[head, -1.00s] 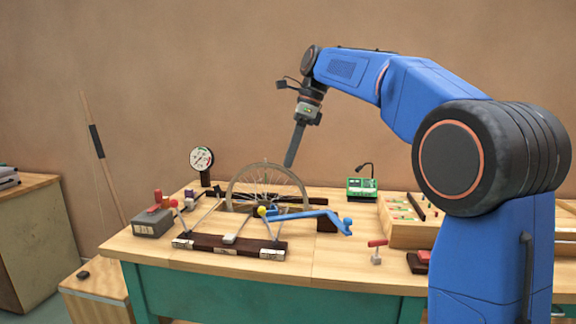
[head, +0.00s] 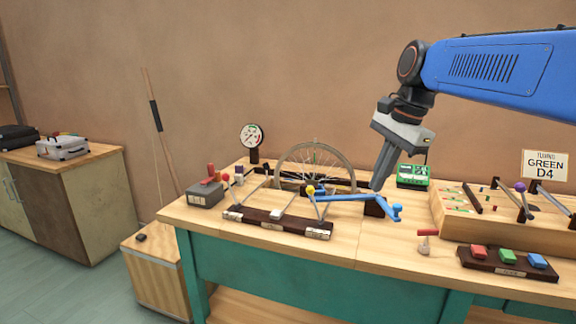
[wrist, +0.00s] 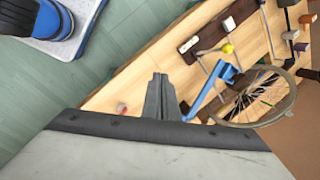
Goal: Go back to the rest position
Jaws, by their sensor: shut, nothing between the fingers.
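My gripper (head: 378,184) hangs above the back of the wooden workbench (head: 305,252), its grey fingers together and empty, tilted down to the left.
The wheel (head: 312,150) stands behind a dark rail (head: 280,223) with mallets. A dial gauge (head: 251,136) and green device (head: 413,176) stand at the back. Coloured blocks (head: 508,259) and a sign (head: 545,165) are at right.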

